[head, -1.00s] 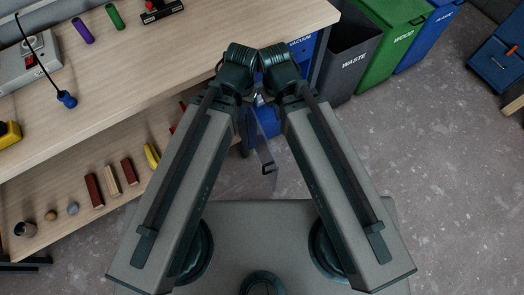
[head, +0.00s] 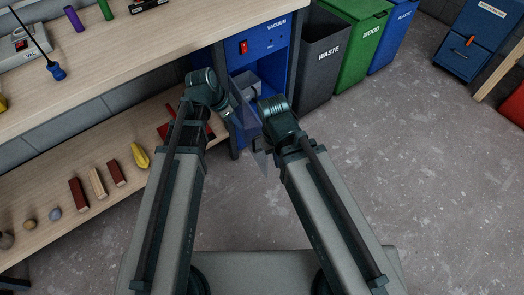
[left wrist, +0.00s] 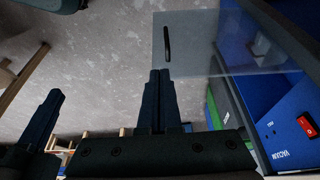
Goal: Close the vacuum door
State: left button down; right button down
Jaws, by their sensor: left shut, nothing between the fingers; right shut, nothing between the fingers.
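The blue vacuum cabinet (head: 265,50) stands at the end of the workbench, with a red switch on its front. Its opening is uncovered and a grey part shows inside. The clear door (head: 246,118) stands open, swung out toward me. In the left wrist view the see-through door panel (left wrist: 210,50) carries a black handle (left wrist: 167,43). My left gripper (head: 226,113) is shut and empty on the left side of the door. In its wrist view the fingertips (left wrist: 159,72) point toward the handle; contact cannot be told. My right gripper (head: 259,146) is shut and empty near the door's right side, partly hidden.
The wooden workbench (head: 130,50) and its lower shelf (head: 60,165) with small blocks lie to the left. A grey waste bin (head: 325,65) stands right of the cabinet, with green and blue bins beyond. The floor (head: 400,160) at the right is clear.

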pick_arm(q)
jog(key=w+d+f+b, duration=0.3)
jog(key=d+f+b, duration=0.4)
jog(key=f+b, duration=0.2)
jog(key=shift+w+f, duration=0.15)
jog(key=shift+f, duration=0.05)
dwell(0.4)
dwell(0.3)
